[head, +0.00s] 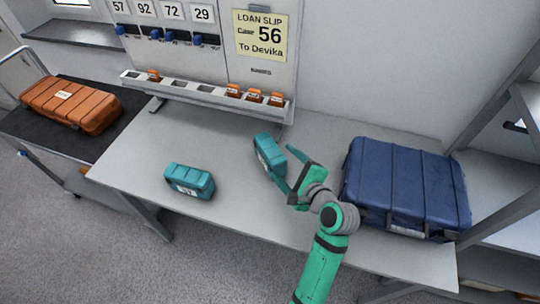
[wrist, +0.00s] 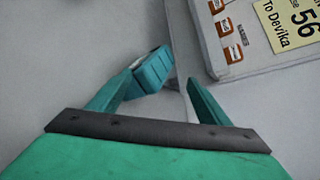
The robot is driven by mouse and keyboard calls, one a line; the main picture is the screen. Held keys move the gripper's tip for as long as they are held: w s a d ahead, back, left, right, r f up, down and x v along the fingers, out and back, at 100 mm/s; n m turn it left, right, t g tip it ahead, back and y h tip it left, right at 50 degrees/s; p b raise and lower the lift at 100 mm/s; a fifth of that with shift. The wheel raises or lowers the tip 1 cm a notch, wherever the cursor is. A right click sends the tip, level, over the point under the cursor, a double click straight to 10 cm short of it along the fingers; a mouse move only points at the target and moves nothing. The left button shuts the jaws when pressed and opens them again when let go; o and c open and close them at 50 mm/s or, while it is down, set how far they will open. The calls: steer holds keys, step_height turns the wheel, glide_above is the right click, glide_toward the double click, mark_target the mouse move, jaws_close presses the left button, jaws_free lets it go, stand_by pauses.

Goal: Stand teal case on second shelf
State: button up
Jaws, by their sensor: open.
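Two teal cases are on the grey table. One teal case (head: 190,181) lies left of centre, with a white label that seems to read 57. The other teal case (head: 266,152) is by my gripper (head: 284,164) and has a white label on its side. In the wrist view this teal case (wrist: 152,69) shows beyond the fingertips, close to the left finger. My gripper (wrist: 160,82) is open and its fingers are apart. I cannot tell whether a finger touches the case. A grey shelf rack (head: 497,111) stands at the right, partly cut off.
A large blue case (head: 405,187) lies on the table (head: 135,165) right of my arm. An orange case (head: 72,104) is on a dark cart at left. A slotted rail with orange tags (head: 204,93) runs along the back, below a loan slip reading 56 (head: 261,36).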

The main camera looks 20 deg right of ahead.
mark_target(280, 166)
steer(key=n, duration=0.3)
steer(key=f+n, duration=0.1)
steer(key=n, duration=0.2)
steer(key=shift+w+f+n, duration=0.1)
steer(key=shift+n, duration=0.3)
steer(key=n, duration=0.3)
steer(key=f+n, duration=0.1)
steer(key=n, duration=0.6)
steer(key=f+n, duration=0.1)
steer(key=shift+n+t, duration=0.3)
steer(key=shift+n, duration=0.1)
steer(key=n, duration=0.4)
steer(key=shift+w+f, duration=0.15)
steer(key=shift+f, duration=0.15)
steer(key=shift+a+f+n, duration=0.1)
steer(key=shift+f+n, duration=0.05)
steer(key=shift+n, duration=1.05)
steer(key=shift+w+f, duration=0.15)
steer(key=shift+w, duration=0.25)
steer(key=x, duration=1)
steer(key=shift+c, duration=0.3)
